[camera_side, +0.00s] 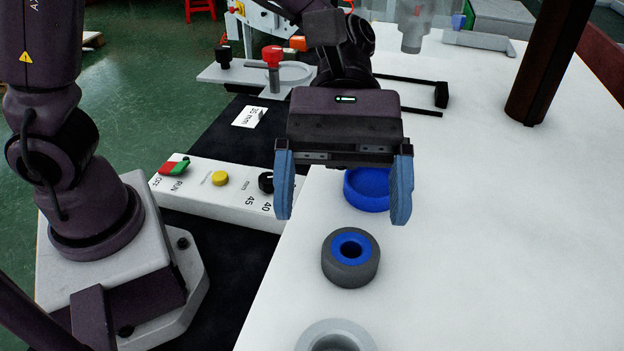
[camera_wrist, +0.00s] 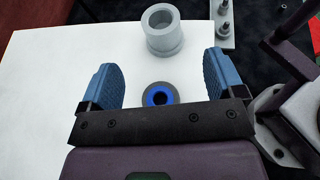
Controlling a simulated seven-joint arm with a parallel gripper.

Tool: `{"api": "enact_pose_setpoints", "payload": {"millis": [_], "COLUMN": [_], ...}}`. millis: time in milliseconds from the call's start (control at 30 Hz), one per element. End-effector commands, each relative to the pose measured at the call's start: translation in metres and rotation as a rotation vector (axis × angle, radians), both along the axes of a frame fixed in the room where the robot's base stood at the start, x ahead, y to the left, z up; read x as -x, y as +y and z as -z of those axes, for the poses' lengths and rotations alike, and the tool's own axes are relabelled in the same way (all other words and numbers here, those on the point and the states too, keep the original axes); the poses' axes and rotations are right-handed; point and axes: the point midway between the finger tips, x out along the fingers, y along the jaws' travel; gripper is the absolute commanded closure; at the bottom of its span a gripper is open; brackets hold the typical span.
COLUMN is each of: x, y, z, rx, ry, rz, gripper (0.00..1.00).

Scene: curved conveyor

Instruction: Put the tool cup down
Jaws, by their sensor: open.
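My gripper (camera_side: 342,215) is open, with its two blue fingers wide apart and nothing held between them. It hangs above the white table. A shallow blue round cup (camera_side: 367,190) stands on the table behind the fingers, partly hidden by the right finger. A grey cylindrical cup (camera_side: 335,335) is cut off at the bottom edge of the side view. In the wrist view this grey stepped cup (camera_wrist: 163,40) stands upright beyond the fingertips (camera_wrist: 160,65). I cannot tell for sure which one is the tool cup.
A grey roller with a blue hub (camera_side: 351,270) stands on the white table (camera_side: 520,230) between the two cups. A control panel (camera_side: 215,190) lies at the left. A dark post (camera_side: 550,60) rises at the right. The table's right side is clear.

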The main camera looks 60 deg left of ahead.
Motion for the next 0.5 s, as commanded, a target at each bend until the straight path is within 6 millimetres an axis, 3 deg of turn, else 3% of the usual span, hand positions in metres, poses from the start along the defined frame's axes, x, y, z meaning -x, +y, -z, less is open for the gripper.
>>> {"api": "enact_pose_setpoints", "payload": {"millis": [167,267,500], "x": [0.002,0.007,0.022], "y": [0.010,0.033,0.131], "z": [-0.004,-0.009,-0.017], "rx": [-0.013,-0.053,-0.302], "ry": [-0.065,-0.235,-0.897], "rz": [0.013,0.048,0.263], "gripper": [0.12,0.12,0.12]}}
